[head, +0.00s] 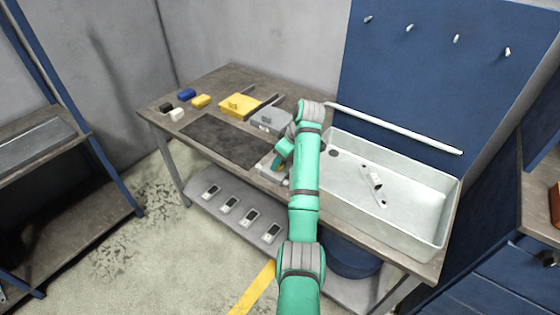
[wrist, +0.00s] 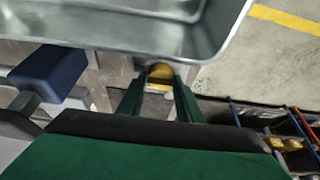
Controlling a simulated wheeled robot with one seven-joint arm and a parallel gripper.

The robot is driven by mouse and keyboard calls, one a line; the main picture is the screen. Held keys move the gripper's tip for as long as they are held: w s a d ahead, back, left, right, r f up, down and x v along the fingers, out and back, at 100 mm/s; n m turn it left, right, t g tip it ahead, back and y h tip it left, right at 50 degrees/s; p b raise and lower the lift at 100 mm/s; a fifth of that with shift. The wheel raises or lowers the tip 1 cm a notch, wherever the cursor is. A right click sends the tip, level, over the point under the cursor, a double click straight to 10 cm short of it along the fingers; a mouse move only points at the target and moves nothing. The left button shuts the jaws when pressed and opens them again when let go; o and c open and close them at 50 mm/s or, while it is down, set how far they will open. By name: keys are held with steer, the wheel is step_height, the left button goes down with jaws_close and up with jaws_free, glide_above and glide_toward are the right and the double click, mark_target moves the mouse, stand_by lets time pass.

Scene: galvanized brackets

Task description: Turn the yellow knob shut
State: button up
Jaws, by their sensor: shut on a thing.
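The yellow knob (wrist: 160,73) shows in the wrist view, rounded and at the far ends of my two green fingers. My gripper (wrist: 159,84) is closed on it, one finger on each side. The knob's lower part and its mount are mostly hidden, and I cannot tell its turn angle. In the head view my arm reaches over the bench's front edge, and my gripper (head: 276,163) is partly hidden by the arm. The knob cannot be made out there.
A pale basin (head: 437,222) stands right of my arm. A yellow box (head: 238,104), a grey box (head: 268,119) and several small blocks lie left on the bench. A dark mat (head: 220,140) is bare. Several handheld devices lie on the lower shelf (head: 197,201).

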steer(key=o, duration=1)
steer(key=v, duration=1)
steer(key=shift+d+r, duration=0.1)
steer(key=shift+r, duration=0.3)
steer(key=shift+s, duration=0.15)
